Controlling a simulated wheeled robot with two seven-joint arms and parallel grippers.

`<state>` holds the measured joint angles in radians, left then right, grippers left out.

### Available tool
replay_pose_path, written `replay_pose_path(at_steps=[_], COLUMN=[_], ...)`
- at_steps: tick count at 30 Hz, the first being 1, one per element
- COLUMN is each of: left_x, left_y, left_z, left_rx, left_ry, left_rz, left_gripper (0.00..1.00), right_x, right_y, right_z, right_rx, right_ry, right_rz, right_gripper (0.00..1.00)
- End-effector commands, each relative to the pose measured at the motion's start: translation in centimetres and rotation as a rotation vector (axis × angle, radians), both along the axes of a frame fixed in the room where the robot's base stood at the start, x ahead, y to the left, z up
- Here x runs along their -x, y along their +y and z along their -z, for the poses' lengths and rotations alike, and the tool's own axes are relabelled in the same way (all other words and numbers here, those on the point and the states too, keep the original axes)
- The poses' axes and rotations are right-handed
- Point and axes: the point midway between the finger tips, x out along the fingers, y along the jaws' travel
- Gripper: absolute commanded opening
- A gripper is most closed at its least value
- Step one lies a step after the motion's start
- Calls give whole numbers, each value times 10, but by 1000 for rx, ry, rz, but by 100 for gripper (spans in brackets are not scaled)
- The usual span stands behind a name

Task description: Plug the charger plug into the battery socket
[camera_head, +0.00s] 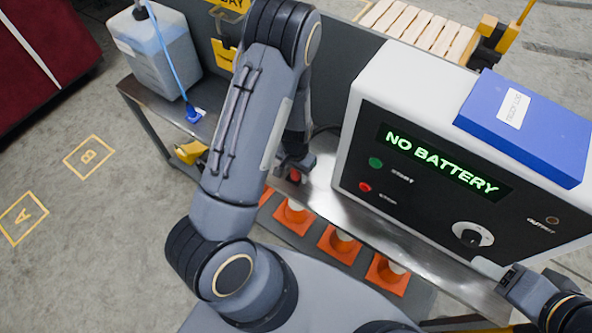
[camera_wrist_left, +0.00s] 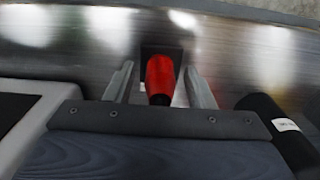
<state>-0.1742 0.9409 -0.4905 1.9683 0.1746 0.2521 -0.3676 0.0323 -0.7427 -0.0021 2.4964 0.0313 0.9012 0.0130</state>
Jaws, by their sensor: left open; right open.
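A red tapered piece (camera_head: 294,176), which looks like the charger plug's grip, is on the metal bench left of the charger. In the left wrist view the red piece (camera_wrist_left: 160,78) stands between the spread fingers of my left gripper (camera_wrist_left: 160,88), with gaps on both sides. A dark square patch is behind it. In the head view my left gripper (camera_head: 296,167) is partly hidden by its own arm. The grey charger (camera_head: 366,110) shows "NO BATTERY" on its display. I cannot make out the battery socket. My right gripper (camera_head: 494,272) is open by the charger's lower front.
A blue box (camera_head: 525,115) lies on the charger. Orange cones (camera_head: 340,243) are below the bench. A dark labelled cylinder (camera_wrist_left: 268,112) is right of the left fingers.

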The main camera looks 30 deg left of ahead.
Motion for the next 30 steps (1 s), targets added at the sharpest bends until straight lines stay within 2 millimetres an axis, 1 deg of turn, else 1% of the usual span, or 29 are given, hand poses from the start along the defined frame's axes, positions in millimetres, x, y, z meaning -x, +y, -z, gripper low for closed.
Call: replay_pose_path(at_steps=[14,15,26,30], left_x=[0,0,0,0], left_y=[0,0,0,0], left_z=[0,0,0,0], left_rx=[0,0,0,0], left_ry=[0,0,0,0], left_rz=[1,1,1,1], left_gripper=[49,48,1,0], right_x=[0,0,0,0], right_y=[0,0,0,0], right_z=[2,2,2,2], right_rx=[0,0,0,0], right_ry=[0,0,0,0], right_rz=[0,0,0,0], right_gripper=[52,52,52,52])
